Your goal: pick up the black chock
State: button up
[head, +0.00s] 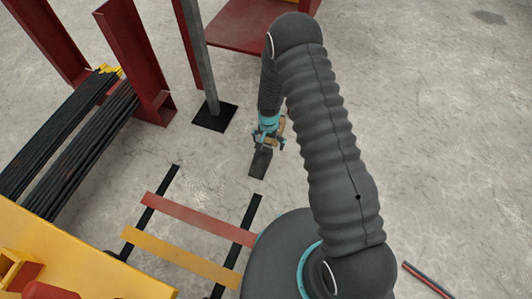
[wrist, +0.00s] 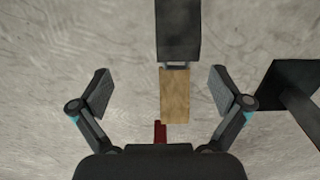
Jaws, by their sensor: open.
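The black chock (head: 260,163) lies on the concrete floor in the head view, just below my gripper (head: 268,138) in the picture. In the wrist view a dark block, seemingly the chock (wrist: 178,32), is at the top centre, beyond the fingertips and cut off by the frame edge. My gripper (wrist: 160,75) is open, with its fingers spread wide. A wooden block (wrist: 175,95) shows between the fingers, touching neither in the picture, with a small gap to the dark block. I cannot tell the gripper's height above them.
A grey post stands on a black base plate (head: 215,117) left of my gripper; the plate also shows at the right in the wrist view (wrist: 290,82). A small red piece (wrist: 160,132) is partly hidden. Red and yellow bars (head: 198,220) lie below left. Open floor extends right.

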aim_at(262, 157)
jog(key=f, duration=0.2)
jog(key=a+f, duration=0.1)
jog(key=f, duration=0.2)
jog(key=a+f, duration=0.1)
jog(key=f, duration=0.2)
jog(key=shift+s+a, duration=0.25)
jog(key=shift+s, duration=0.1)
jog(key=shift+w+a+f, duration=0.1)
jog(key=shift+f, duration=1.35)
jog(key=shift+w+a+f, duration=0.1)
jog(key=shift+f, duration=1.35)
jog(key=c, duration=1.6)
